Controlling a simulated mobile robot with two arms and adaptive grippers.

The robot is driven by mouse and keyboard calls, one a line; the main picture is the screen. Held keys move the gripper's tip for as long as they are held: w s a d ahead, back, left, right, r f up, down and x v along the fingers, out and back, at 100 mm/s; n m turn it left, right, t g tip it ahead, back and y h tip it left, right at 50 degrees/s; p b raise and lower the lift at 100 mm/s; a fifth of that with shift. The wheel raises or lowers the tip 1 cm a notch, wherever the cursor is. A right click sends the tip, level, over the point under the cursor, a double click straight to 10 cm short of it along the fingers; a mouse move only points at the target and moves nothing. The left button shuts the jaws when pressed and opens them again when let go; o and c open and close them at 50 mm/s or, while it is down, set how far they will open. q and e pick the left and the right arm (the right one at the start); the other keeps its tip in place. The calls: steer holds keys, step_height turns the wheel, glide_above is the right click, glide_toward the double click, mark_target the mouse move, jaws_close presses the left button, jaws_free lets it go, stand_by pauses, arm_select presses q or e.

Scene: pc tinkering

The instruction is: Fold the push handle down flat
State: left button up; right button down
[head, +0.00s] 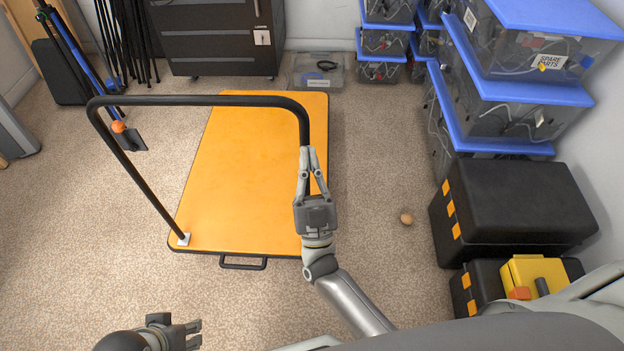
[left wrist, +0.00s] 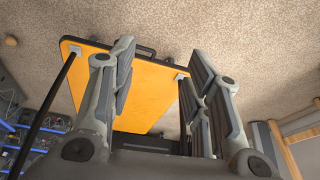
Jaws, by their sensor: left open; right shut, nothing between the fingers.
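The black push handle (head: 200,101) stands upright from the near end of the orange platform cart (head: 240,170). Its left post meets a white bracket at the near left corner. My right gripper (head: 308,152) is shut and empty, in front of the handle's right post, and hides much of that post. I cannot tell whether it touches the post. My left gripper (head: 196,335) is low at the bottom edge of the head view, apart from the cart. In the left wrist view, its open fingers (left wrist: 160,85) frame the orange platform (left wrist: 150,95), with handle posts on both sides.
Blue-lidded bins (head: 510,105) and black cases (head: 510,215) line the right side. A black cabinet (head: 222,35) and a clear box (head: 318,72) stand behind the cart. A small round object (head: 407,218) lies on the carpet. The carpet left of the cart is mostly clear.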

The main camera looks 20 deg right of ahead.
arm_select(q)
steer(key=shift+s+r, duration=0.2)
steer(key=shift+r, duration=0.3)
arm_select(e)
steer(key=shift+w+d, duration=0.1)
steer(key=shift+w, duration=0.6)
